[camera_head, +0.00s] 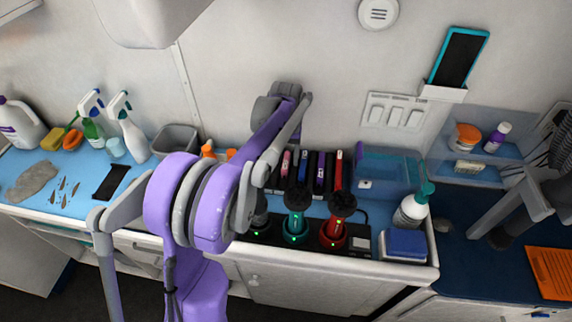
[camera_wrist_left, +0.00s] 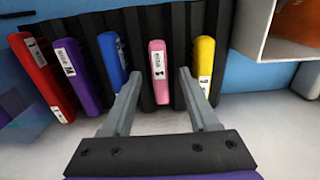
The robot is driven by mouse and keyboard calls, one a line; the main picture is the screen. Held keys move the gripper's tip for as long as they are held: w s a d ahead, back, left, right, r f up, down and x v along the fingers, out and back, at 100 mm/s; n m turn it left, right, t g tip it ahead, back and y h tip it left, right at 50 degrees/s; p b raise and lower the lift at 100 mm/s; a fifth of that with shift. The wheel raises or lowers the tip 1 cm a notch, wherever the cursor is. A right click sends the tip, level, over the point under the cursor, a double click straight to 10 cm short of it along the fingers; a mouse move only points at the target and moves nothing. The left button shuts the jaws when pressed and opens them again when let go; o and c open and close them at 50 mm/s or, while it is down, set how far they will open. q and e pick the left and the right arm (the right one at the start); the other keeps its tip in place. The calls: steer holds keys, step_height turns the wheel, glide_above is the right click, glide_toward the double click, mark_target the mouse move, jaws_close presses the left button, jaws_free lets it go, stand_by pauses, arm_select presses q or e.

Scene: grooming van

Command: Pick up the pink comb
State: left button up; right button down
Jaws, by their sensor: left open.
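The pink comb (camera_wrist_left: 158,72) stands upright in a dark slotted rack, between a blue comb (camera_wrist_left: 112,60) and a yellow comb (camera_wrist_left: 203,65) in the left wrist view.
A purple comb (camera_wrist_left: 69,72) and a red comb (camera_wrist_left: 44,76) share the rack. Clippers with teal (camera_head: 295,228) and red (camera_head: 334,232) bodies stand in front of the rack.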

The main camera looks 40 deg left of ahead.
arm_select(q)
steer(key=shift+f, duration=0.25)
stand_by(0.3)
jaws_close()
stand_by(0.4)
